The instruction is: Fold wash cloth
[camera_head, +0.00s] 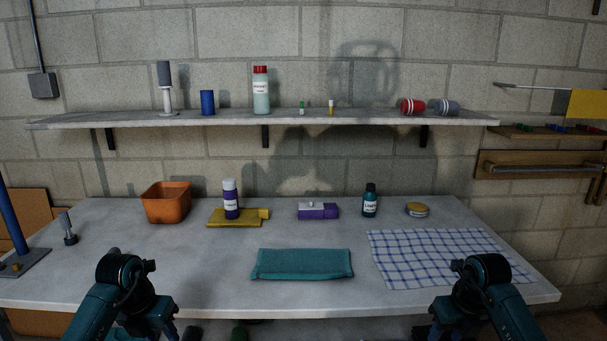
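A teal cloth (303,264) lies flat near the front middle of the table, a neat rectangle with a thicker edge along its front. A blue-and-white checked cloth (440,257) lies spread out flat to its right. The task's wash cloth could be either; I cannot tell which. My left arm shows at the bottom left and my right arm at the bottom right, in front of the checked cloth's near right part. Only dark teal arm links show clearly; I cannot make out either gripper's fingers. Neither arm visibly holds a cloth.
A shelf (350,118) hangs above. The left front is clear.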

